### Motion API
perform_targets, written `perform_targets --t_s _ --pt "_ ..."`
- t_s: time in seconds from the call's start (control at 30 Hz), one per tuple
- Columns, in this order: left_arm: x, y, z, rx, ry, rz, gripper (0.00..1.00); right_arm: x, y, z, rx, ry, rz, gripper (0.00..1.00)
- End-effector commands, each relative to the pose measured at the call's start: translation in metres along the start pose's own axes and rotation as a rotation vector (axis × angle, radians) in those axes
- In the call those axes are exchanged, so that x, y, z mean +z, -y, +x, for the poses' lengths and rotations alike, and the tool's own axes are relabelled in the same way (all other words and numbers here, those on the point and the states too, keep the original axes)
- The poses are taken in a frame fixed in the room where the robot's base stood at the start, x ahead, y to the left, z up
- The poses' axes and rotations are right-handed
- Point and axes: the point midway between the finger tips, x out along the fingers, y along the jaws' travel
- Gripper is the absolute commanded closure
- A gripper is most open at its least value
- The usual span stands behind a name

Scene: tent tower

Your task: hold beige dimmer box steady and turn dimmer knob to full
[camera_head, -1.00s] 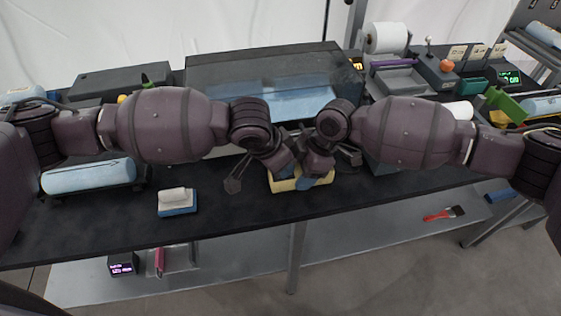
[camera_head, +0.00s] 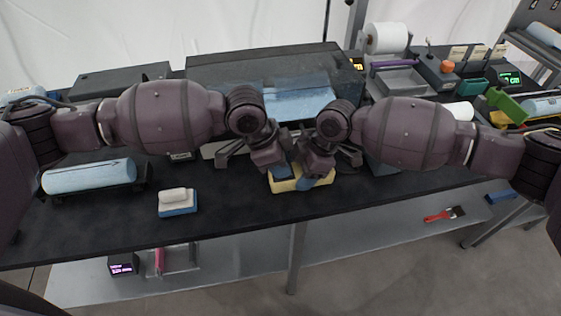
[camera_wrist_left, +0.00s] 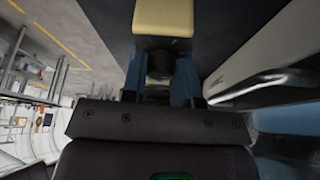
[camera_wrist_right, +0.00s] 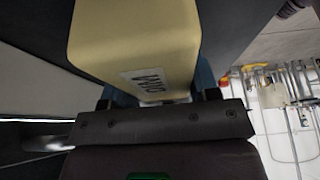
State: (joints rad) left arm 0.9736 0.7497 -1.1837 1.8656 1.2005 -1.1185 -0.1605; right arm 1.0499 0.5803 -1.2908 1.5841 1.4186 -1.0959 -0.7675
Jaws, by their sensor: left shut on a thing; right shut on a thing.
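The beige dimmer box (camera_head: 286,185) sits near the front edge of the black table, partly hidden by both grippers. My right gripper (camera_head: 306,182) is shut on the box; in the right wrist view the beige box (camera_wrist_right: 130,40) with its printed label lies between the blue fingers. My left gripper (camera_head: 278,172) is at the box's left part. In the left wrist view its blue fingers are closed around the dark dimmer knob (camera_wrist_left: 160,65), with the beige box (camera_wrist_left: 164,18) just beyond. The knob's setting cannot be read.
A white-and-blue block (camera_head: 178,203) lies on the table to the left, and a light-blue roll (camera_head: 90,177) behind it. A large dark machine (camera_head: 265,75) stands behind the grippers. The table front (camera_head: 110,235) is mostly clear.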

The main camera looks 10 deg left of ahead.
Motion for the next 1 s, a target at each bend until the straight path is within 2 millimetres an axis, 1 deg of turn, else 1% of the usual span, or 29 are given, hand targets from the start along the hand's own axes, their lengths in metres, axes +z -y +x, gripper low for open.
perform_targets --t_s 0.1,0.33,0.83,0.87,1.0 --pt "0.0 0.0006 0.0 0.022 0.001 0.055 0.96 0.0004 -0.0001 -0.0003 0.0 0.001 0.0 0.72" --pt "-0.0001 0.0008 -0.0001 0.049 0.001 0.12 0.96 0.0004 -0.0001 -0.0003 0.0 0.001 0.0 0.72" --pt "-0.0001 0.0007 -0.0002 0.056 0.0 0.135 0.96 0.0004 -0.0001 -0.0002 0.0 0.001 0.001 0.72" --pt "-0.0001 0.0007 -0.0003 0.055 0.0 0.135 0.68 0.0004 -0.0001 -0.0002 0.0 0.001 0.001 0.72" --pt "-0.0001 0.0007 -0.0002 0.055 -0.001 0.135 0.47 0.0004 -0.0001 -0.0002 0.0 0.001 0.0 0.72"
